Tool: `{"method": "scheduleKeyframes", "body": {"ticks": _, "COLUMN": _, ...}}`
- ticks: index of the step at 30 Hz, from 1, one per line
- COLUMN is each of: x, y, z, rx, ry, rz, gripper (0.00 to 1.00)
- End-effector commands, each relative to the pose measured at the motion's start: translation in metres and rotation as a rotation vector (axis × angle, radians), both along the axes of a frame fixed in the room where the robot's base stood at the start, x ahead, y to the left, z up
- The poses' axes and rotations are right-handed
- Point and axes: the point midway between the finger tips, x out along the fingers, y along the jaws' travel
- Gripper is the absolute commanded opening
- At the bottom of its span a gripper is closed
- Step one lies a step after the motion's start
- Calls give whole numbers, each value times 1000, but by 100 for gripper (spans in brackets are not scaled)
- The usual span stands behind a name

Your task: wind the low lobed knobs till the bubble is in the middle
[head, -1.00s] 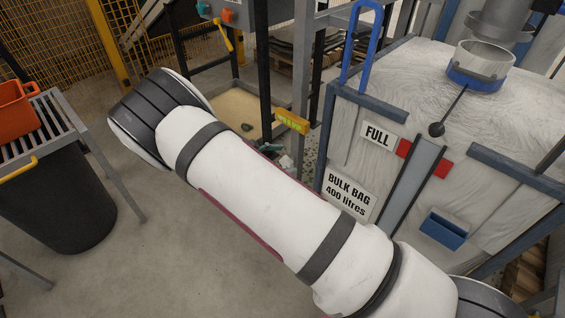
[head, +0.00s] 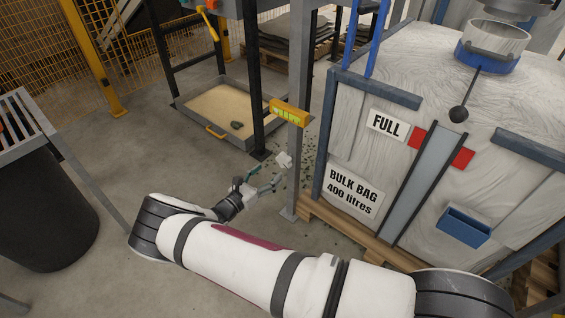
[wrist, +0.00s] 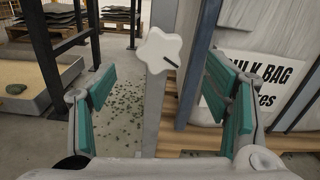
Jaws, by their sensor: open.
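A white lobed knob (wrist: 159,60) with a dark pointer line sits on a grey post (wrist: 154,112), between my open fingers in the wrist view and ahead of them. The same knob (head: 284,160) shows small in the head view, low on the post. My gripper (head: 264,180) is open beside it, and its teal pads also show in the wrist view (wrist: 163,100); nothing is between them. A yellow level (head: 289,112) with a green vial is fixed to the post above the knob. The bubble is too small to place.
A sand tray (head: 187,107) lies behind left. A black bin (head: 45,215) stands at left. Dark crumbs lie on the floor by the post.

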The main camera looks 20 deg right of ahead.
Motion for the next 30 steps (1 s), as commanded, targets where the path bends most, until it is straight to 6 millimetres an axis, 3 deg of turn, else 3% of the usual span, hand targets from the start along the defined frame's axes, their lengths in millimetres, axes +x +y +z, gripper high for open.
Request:
{"method": "scheduleKeyframes", "body": {"ticks": 6, "x": 25, "y": -37, "z": -2, "rx": 1, "ry": -2, "rz": -4, "gripper": 70}}
{"method": "scheduleKeyframes", "body": {"ticks": 12, "x": 42, "y": -60, "z": -1, "rx": 3, "ry": -1, "rz": -3, "gripper": 70}}
{"method": "scheduleKeyframes", "body": {"ticks": 26, "x": 51, "y": -71, "z": 0, "rx": 2, "ry": -1, "rz": -1, "gripper": 70}}
{"method": "scheduleKeyframes", "body": {"ticks": 27, "x": 51, "y": -70, "z": 0, "rx": 2, "ry": -1, "rz": -1, "gripper": 68}}
{"method": "scheduleKeyframes", "body": {"ticks": 30, "x": 51, "y": -70, "z": 0, "rx": 2, "ry": -1, "rz": -1, "gripper": 45}}
